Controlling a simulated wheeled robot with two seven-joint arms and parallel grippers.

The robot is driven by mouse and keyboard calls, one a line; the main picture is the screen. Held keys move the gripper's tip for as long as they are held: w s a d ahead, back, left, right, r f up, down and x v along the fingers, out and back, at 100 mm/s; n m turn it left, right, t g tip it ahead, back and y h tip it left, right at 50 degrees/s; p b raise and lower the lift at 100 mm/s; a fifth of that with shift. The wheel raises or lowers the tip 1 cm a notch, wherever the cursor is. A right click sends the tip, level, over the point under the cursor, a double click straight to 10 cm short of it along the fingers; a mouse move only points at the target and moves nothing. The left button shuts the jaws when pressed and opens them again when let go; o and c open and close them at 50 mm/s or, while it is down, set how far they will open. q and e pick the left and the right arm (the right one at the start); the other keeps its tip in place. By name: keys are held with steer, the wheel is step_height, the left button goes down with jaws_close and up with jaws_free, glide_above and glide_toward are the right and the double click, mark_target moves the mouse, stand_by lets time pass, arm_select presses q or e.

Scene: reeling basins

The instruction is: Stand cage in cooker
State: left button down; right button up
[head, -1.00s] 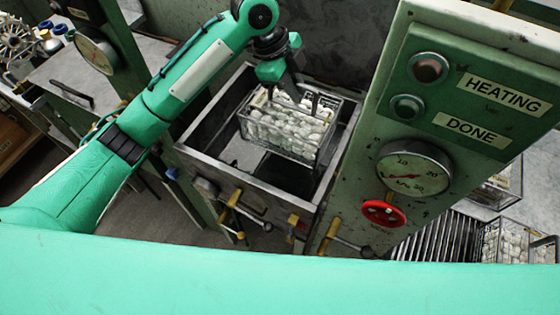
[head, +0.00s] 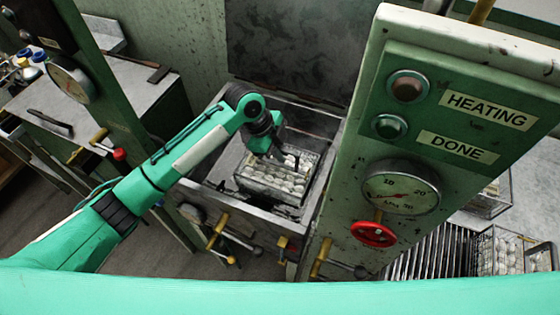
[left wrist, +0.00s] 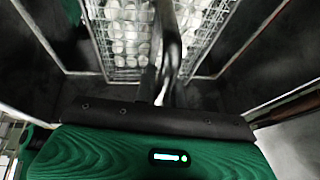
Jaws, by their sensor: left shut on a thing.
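The cage (head: 268,188) is a wire basket filled with white cocoons. It is inside the grey metal cooker (head: 330,122), below the rim and roughly level. I cannot tell whether its bottom touches the cooker floor. My left gripper (head: 279,156) reaches down from above and is shut on the cage's upright handle. In the left wrist view the fingers (left wrist: 166,62) are closed on the handle, with the wire cage (left wrist: 125,62) and its cocoons below. The cooker walls stand around the cage with some gap. My right gripper is not in view.
A green control panel (head: 455,95) with HEATING and DONE lamps, a gauge and a red valve wheel (head: 373,234) stands right of the cooker. A dark plate (head: 285,45) rises behind the cooker. Other cocoon cages (head: 498,252) are at right, beside rollers. Yellow-handled levers (head: 218,228) are in front.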

mark_target(280, 164)
arm_select(q)
step_height(280, 164, down, 5)
steer(key=shift+f+p, duration=0.2)
steer(key=shift+p, duration=0.2)
steer(key=shift+f, duration=0.2)
steer(key=c, duration=1.5)
jaws_free()
steer(key=shift+f, duration=0.1)
steer(key=b+v, duration=0.2)
steer(key=v, duration=1)
steer(key=shift+r, duration=0.2)
